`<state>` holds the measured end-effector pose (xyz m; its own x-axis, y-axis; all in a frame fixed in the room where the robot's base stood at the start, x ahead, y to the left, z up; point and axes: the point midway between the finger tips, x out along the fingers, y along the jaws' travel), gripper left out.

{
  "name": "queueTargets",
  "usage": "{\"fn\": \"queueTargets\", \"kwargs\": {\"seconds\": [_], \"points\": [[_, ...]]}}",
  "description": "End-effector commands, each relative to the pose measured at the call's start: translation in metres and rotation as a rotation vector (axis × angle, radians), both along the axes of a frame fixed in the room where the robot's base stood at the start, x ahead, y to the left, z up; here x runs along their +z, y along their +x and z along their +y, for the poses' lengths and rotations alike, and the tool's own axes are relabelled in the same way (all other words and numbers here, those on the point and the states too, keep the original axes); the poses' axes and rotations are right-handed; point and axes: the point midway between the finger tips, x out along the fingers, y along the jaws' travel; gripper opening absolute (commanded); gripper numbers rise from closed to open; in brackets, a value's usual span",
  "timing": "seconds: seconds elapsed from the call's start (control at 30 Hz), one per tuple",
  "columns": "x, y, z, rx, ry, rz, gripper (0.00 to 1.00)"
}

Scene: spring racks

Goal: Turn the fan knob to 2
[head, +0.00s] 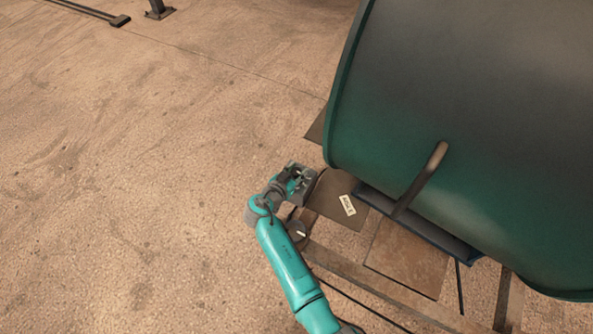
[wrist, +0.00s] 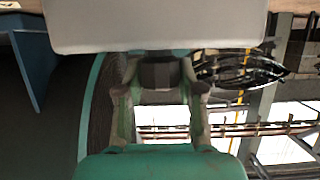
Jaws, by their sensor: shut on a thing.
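My gripper (head: 301,181) is at the left side of a dark box with a small label (head: 347,205), below the big green drum-shaped fan housing (head: 450,120). In the wrist view its two fingers (wrist: 160,88) are shut on a small dark block, which I take to be the fan knob (wrist: 160,74). The knob sits right at the edge of a pale grey panel (wrist: 150,30). Its pointer and any number marks are hidden, so its setting cannot be read. In the head view the gripper covers the knob.
A curved handle bar (head: 425,176) sticks out from the drum's lower front. Rusty metal frame bars (head: 365,285) run below it. Cables (wrist: 240,70) and rails show behind in the wrist view.

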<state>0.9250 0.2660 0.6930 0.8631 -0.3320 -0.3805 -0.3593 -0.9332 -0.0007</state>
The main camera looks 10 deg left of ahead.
Motion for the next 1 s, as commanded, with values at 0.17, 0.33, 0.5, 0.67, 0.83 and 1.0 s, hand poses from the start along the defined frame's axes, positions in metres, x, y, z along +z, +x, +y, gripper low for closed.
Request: {"fn": "queueTargets", "kwargs": {"seconds": [0.17,0.33,0.5,0.67,0.83,1.0], "points": [[-0.0018,-0.0004,0.0009,-0.101,0.0,0.004,0.03],[-0.0021,-0.0006,0.0001,-0.162,-0.001,0.005,0.03],[-0.0028,-0.0011,-0.0004,-0.193,0.0,0.006,0.03],[-0.0029,-0.0011,-0.0003,-0.199,0.0,0.006,0.03],[-0.003,-0.0013,-0.0004,-0.199,0.0,0.006,0.03],[-0.0033,-0.0012,-0.0004,-0.199,0.0,0.006,0.52]]}}
